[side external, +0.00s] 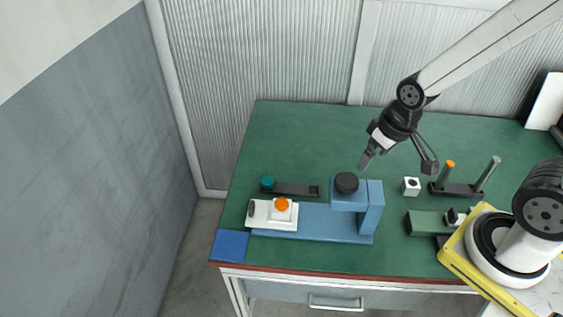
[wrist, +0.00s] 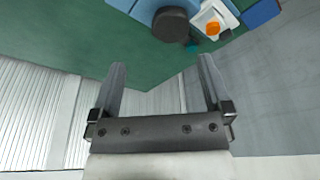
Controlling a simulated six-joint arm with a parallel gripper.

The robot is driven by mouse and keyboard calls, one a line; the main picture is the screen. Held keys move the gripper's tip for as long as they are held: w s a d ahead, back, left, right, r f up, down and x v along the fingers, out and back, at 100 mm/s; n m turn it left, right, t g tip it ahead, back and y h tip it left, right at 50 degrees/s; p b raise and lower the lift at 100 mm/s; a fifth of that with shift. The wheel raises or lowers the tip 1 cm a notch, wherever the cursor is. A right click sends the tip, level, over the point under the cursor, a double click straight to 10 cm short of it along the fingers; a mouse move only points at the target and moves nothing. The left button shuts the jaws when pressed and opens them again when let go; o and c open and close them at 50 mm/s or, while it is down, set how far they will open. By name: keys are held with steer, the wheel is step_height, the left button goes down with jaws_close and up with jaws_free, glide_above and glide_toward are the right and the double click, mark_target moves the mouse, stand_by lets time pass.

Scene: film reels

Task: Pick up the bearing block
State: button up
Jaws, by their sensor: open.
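A small white block with a dark hole (side external: 411,187), which looks like the bearing block, sits on the green table just right of the blue press. My gripper (side external: 398,165) is open and empty, above the table and behind the white block in the side view. Its two fingers are spread wide in the wrist view (wrist: 162,65). The white block is not visible in the wrist view.
A blue C-shaped press (side external: 372,212) with a black knob (side external: 346,183) stands left of the block. A dark stand with an orange-topped post and a grey rod (side external: 460,190) is to the right. A white fixture with an orange knob (side external: 272,215) and a blue pad (side external: 230,246) lie at front left.

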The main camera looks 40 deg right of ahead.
steer(key=shift+r, duration=0.2)
step_height(320, 180, up, 5)
steer(key=n+t+h, duration=0.7)
steer(key=n+h, duration=0.2)
steer(key=n, duration=1.8)
glide_above(281, 213)
steer(key=s+a, duration=0.4)
steer(key=shift+h, duration=0.3)
steer(key=f, duration=2.6)
steer(key=shift+w+d+f, duration=0.2)
steer(key=shift+w+d, duration=0.1)
steer(key=shift+d, duration=0.05)
steer(key=shift+x, duration=3.85)
steer(key=shift+w, duration=0.1)
